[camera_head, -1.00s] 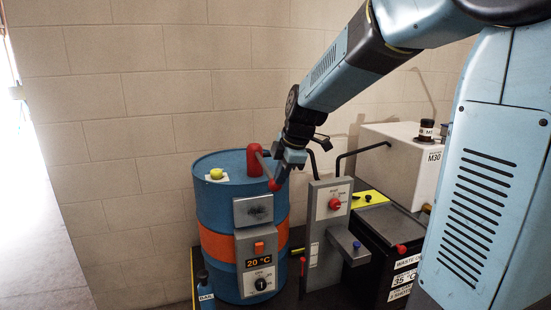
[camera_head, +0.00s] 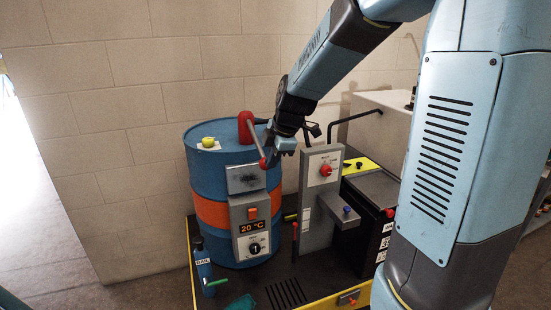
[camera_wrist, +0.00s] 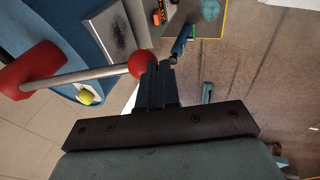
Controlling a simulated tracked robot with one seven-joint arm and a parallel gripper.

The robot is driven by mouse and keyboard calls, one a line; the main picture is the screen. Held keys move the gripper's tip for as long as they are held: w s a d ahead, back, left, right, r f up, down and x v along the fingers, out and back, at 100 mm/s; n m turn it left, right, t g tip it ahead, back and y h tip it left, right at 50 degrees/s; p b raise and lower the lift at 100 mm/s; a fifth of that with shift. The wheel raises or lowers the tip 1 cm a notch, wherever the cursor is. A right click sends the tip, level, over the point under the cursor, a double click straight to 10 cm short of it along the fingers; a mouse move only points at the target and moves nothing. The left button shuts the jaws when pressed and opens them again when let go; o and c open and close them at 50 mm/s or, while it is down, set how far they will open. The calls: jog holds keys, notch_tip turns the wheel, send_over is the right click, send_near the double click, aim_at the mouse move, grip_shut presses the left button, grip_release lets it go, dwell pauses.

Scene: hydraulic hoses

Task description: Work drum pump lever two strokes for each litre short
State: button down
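The blue drum (camera_head: 205,180) with an orange band stands upright by the wall. Its pump has a red body (camera_head: 246,127) on the lid and a grey lever (camera_head: 256,145) slanting down to a red ball knob (camera_head: 263,163). My gripper (camera_head: 270,158) is at this knob, above the drum's front edge. In the wrist view, my gripper's fingers (camera_wrist: 157,78) are together, with their tips against or just beside the knob (camera_wrist: 142,63); I cannot tell if they touch. The lever (camera_wrist: 80,76) runs left to the red pump body (camera_wrist: 32,69).
A control box (camera_head: 253,228) on the drum reads 20 °C. A grey post with a red knob (camera_head: 326,170) stands right of the drum, before a dark waste bin (camera_head: 376,195) and a white tank (camera_head: 385,120). A blue bottle (camera_head: 202,262) stands front left. A yellow-edged platform lies below.

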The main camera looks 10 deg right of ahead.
jog(key=shift+s+f, duration=0.2)
jog(key=shift+f, duration=0.35)
jog(key=s+d+r, duration=0.3)
jog(key=s+r, duration=0.6)
jog(key=r, duration=0.1)
jog(key=shift+s+d+r, duration=0.15)
jog(key=shift+d+r, duration=0.05)
jog(key=shift+d, duration=0.05)
